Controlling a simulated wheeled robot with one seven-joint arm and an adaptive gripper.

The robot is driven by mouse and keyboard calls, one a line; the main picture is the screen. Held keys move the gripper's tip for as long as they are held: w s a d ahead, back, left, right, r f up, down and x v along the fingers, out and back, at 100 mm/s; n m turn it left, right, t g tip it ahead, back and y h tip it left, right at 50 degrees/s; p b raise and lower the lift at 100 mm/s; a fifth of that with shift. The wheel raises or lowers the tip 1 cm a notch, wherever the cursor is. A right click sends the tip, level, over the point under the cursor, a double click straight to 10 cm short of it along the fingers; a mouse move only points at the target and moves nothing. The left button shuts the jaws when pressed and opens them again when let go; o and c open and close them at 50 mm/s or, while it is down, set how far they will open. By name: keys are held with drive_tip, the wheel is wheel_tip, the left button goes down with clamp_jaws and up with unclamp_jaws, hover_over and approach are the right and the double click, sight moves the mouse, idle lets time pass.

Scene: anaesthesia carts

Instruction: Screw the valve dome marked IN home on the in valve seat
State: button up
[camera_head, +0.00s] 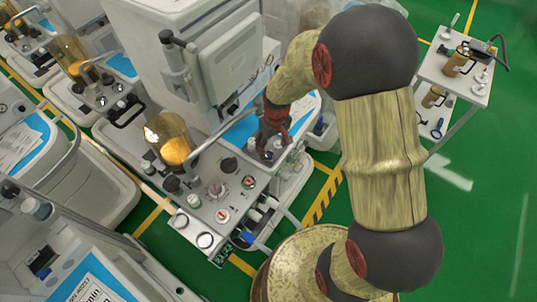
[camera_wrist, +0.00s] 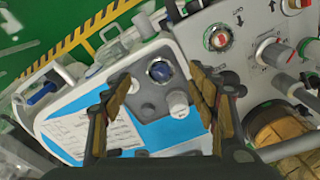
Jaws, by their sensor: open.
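My gripper (camera_wrist: 160,74) is open over the blue-and-white work surface (camera_wrist: 160,137), its fingers apart on either side. Between them a round part with a dark, clear-looking top (camera_wrist: 160,71) sits in a grey holder (camera_wrist: 150,95); it may be the loose valve dome, but no IN mark is readable. A white knob-like part (camera_wrist: 178,103) stands beside it. In the head view my gripper (camera_head: 268,146) is low over the surface.
The panel (camera_head: 190,222) also carries an amber canister (camera_head: 170,140), knobs and a long tube close left of my gripper. A monitor (camera_head: 228,62) stands behind. A paper sheet (camera_wrist: 82,135) lies on the surface.

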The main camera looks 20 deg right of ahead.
sight(268, 152)
drive_tip(key=shift+w+d+r+n+t, duration=0.15)
drive_tip(key=shift+w+r+t, duration=0.1)
drive_tip(key=shift+w, duration=0.3)
drive_tip(key=shift+w+r+n+t, duration=0.15)
drive_tip(key=shift+w+r+t, duration=0.1)
drive_tip(key=shift+w, duration=0.25)
drive_tip(key=shift+f, duration=0.2)
wheel_tip(268, 152, down, 2)
drive_tip(key=shift+w+f, duration=0.15)
drive_tip(key=shift+f, duration=0.05)
drive_tip(key=f, duration=0.2)
drive_tip(key=a+f+b, duration=0.1)
drive_tip(key=f, duration=0.2)
drive_tip(key=shift+c, duration=0.5)
drive_tip(key=c, duration=1)
